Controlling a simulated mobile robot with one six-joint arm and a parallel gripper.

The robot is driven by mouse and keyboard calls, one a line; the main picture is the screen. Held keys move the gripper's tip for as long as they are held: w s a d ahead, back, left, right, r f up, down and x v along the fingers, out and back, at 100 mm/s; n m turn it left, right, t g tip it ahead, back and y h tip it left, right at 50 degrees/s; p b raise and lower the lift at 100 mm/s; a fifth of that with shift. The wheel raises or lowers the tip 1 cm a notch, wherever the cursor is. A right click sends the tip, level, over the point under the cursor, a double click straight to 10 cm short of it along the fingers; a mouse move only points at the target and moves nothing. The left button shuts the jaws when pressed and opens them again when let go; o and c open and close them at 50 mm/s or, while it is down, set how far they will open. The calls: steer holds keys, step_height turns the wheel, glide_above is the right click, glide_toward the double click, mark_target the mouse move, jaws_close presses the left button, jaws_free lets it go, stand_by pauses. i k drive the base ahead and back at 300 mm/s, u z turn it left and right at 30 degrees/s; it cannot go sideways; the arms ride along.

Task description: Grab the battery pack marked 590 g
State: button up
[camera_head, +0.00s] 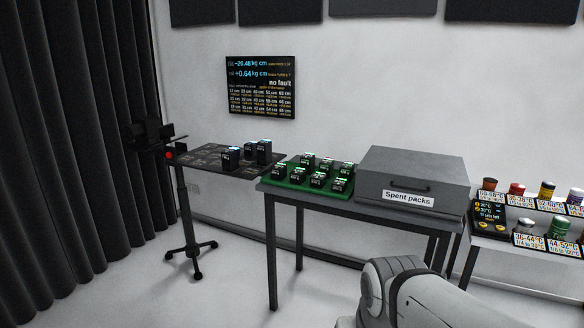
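Several small dark battery packs (318,180) with pale green-lit tops and small white labels stand on a green tray (285,186) on the dark table. The labels are too small to read, so I cannot tell which pack is marked 590 g. A few more dark blocks with pale tops (231,158) stand on a black turntable plate (200,157) to the left. My arm shows at the bottom right, but my gripper is out of view.
A grey box (413,169) labelled "Spent packs" stands right of the tray. A rack (520,243) with several coloured cans is at the far right. Open floor lies in front of the dark table (388,220).

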mark_target(327, 166)
steer(key=u, duration=0.45)
steer(key=i, duration=1.7)
steer(key=z, duration=0.25)
steer(key=i, duration=1.2)
steer(key=z, duration=0.9)
steer(key=i, duration=0.3)
steer(key=z, duration=0.3)
